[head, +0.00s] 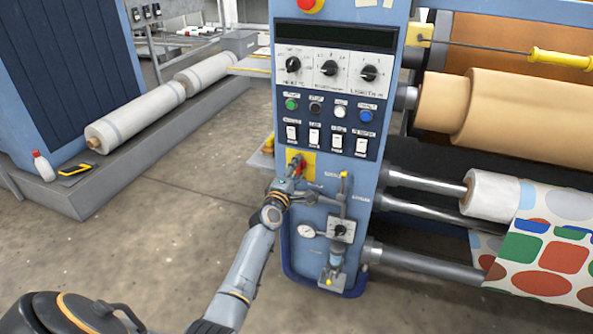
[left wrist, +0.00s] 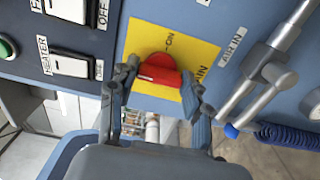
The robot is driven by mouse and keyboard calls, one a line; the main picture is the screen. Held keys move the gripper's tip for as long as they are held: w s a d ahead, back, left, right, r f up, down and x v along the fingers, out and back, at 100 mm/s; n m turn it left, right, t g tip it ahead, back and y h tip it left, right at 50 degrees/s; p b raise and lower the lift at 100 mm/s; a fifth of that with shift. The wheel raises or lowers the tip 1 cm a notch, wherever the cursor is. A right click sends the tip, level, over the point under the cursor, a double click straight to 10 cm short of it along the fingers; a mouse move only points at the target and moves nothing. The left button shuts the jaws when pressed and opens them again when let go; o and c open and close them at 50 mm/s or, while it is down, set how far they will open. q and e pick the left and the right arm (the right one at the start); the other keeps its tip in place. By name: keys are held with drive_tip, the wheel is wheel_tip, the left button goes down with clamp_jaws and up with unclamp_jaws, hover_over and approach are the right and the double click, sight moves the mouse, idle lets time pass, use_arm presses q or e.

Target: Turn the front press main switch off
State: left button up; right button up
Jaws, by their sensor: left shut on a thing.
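The front press main switch is a red rotary handle (head: 300,164) on a yellow plate (head: 309,157), low on the blue press panel. In the left wrist view the red handle (left wrist: 160,72) lies across the picture, with "ON" printed above it on the yellow plate (left wrist: 185,46). My left gripper (head: 297,174) is at the switch, and its fingers (left wrist: 160,82) stand on either side of the red handle, shut on it. In the head view the gripper partly hides the switch and plate. My right gripper is not in view.
Rocker switches (head: 314,136), coloured buttons and dials sit above the yellow plate. Pipes, a gauge (head: 305,231) and a valve block (head: 341,229) are below right. Rollers with patterned cloth (head: 545,250) are at right.

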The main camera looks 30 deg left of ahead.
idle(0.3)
use_arm(q)
drive_tip(key=o, duration=1.2)
drive_tip(key=shift+c, duration=0.2)
drive_tip(key=v, duration=1.2)
